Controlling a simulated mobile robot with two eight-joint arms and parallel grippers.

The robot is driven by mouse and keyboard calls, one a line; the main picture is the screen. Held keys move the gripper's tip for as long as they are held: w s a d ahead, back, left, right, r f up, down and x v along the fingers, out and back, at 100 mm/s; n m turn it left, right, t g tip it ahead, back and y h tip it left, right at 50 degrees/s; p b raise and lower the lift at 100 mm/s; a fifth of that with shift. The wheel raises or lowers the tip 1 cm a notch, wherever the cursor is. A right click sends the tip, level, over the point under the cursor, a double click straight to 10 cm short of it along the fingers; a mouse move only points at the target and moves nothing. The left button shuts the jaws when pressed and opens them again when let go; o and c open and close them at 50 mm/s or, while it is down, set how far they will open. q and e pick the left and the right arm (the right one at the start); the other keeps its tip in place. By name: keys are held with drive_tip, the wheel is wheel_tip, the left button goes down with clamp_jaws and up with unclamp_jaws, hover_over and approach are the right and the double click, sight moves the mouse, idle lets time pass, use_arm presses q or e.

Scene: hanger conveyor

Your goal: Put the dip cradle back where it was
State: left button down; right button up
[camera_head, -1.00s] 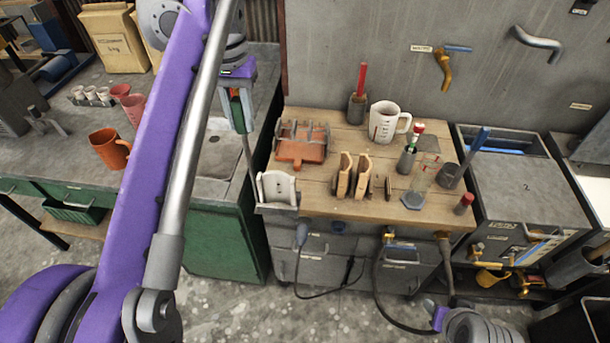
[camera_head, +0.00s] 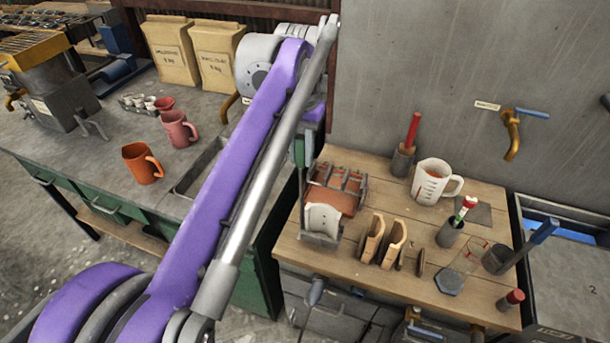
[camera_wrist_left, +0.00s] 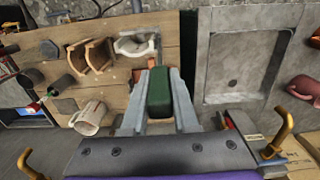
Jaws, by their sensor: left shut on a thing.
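The dip cradle has a green grip (camera_wrist_left: 160,92), a thin upright rod (camera_head: 300,192) and a metal foot (camera_head: 320,241) carrying a white curved piece (camera_head: 323,219). My left gripper (camera_wrist_left: 158,100) is shut on the green grip; in the head view, my arm hides most of it. The cradle's lower end is at the wooden table's left side, in front of a terracotta-coloured rack (camera_head: 345,195) with metal bars, and overlaps its near edge in view. I cannot tell whether the foot touches the tabletop. The white piece also shows in the left wrist view (camera_wrist_left: 135,47). My right gripper is out of view.
Two tan curved pieces (camera_head: 372,240) stand just right of the cradle on the wooden table (camera_head: 430,285). A white measuring jug (camera_head: 432,183) and a dark holder with a red-handled tool (camera_head: 403,160) stand behind. A sink (camera_head: 200,165) lies left of the table.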

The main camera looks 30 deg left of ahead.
sight(302, 166)
use_arm(q)
drive_tip(key=f, duration=0.3)
drive_tip(key=shift+w+f, duration=0.25)
drive_tip(key=shift+s+f, duration=0.1)
drive_tip(key=shift+f, duration=0.3)
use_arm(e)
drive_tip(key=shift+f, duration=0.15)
use_arm(q)
drive_tip(key=shift+f, duration=0.2)
drive_tip(key=c, duration=0.7)
unclamp_jaws()
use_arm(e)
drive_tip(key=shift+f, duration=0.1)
use_arm(q)
drive_tip(key=shift+r, duration=0.1)
drive_tip(key=shift+r, duration=0.3)
wheel_tip(302, 166, up, 12)
drive_tip(key=shift+f+p, duration=0.2)
drive_tip(key=shift+p, duration=0.25)
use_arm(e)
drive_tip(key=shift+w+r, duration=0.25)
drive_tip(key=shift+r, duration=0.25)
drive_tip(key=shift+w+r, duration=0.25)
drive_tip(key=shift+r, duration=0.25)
